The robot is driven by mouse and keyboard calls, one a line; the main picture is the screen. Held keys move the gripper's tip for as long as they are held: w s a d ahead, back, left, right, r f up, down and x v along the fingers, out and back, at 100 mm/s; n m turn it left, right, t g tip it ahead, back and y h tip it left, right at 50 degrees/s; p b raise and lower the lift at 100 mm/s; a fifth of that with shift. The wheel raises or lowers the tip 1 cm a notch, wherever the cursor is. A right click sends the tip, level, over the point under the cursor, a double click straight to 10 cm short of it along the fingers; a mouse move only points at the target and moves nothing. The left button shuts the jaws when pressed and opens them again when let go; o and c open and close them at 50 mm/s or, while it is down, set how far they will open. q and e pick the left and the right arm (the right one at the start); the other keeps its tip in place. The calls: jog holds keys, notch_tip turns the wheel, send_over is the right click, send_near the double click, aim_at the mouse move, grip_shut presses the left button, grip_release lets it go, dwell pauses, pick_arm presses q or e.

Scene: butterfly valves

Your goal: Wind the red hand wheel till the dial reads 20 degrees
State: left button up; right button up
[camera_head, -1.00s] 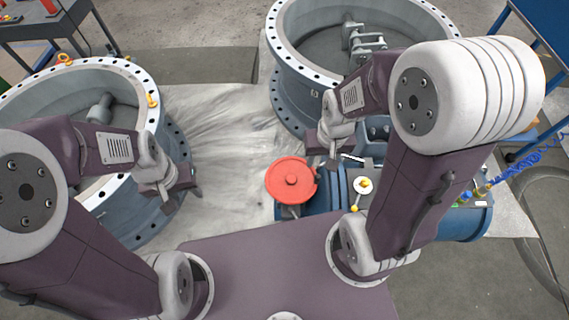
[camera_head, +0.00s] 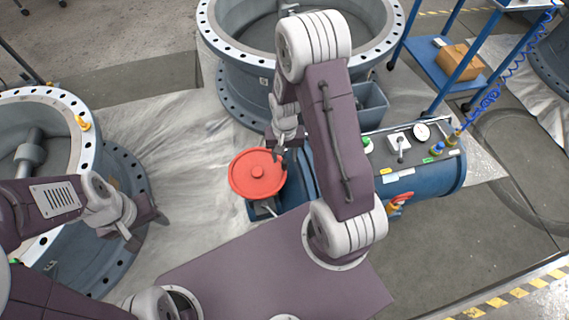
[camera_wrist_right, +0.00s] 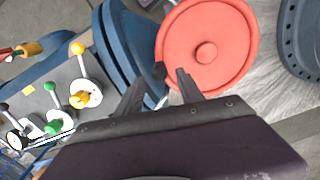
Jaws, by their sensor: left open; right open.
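My right gripper (camera_head: 278,150) is open at the wheel's upper right edge. In the wrist view its fingertips (camera_wrist_right: 171,73) are close to the rim; I cannot tell whether they touch. A small round white dial (camera_head: 422,131) is on the unit's top panel, its reading too small to make out. My left gripper (camera_head: 138,228) is open and empty, left of the wheel and apart from it.
Large flanged grey valve bodies (camera_head: 135,205) stand at left and behind the wheel. Yellow and green valve handles (camera_wrist_right: 78,72) stick up from the unit's panel. A blue cart (camera_head: 432,70) with a cardboard box (camera_head: 460,62) is at back right. Pale sheeting (camera_head: 190,205) lies clear left of the wheel.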

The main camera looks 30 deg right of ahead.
aim_at(285, 160)
notch_tip(285, 160, down, 4)
jog(key=shift+f+b, duration=0.25)
jog(key=shift+b, duration=0.15)
grip_shut()
dwell(1.2)
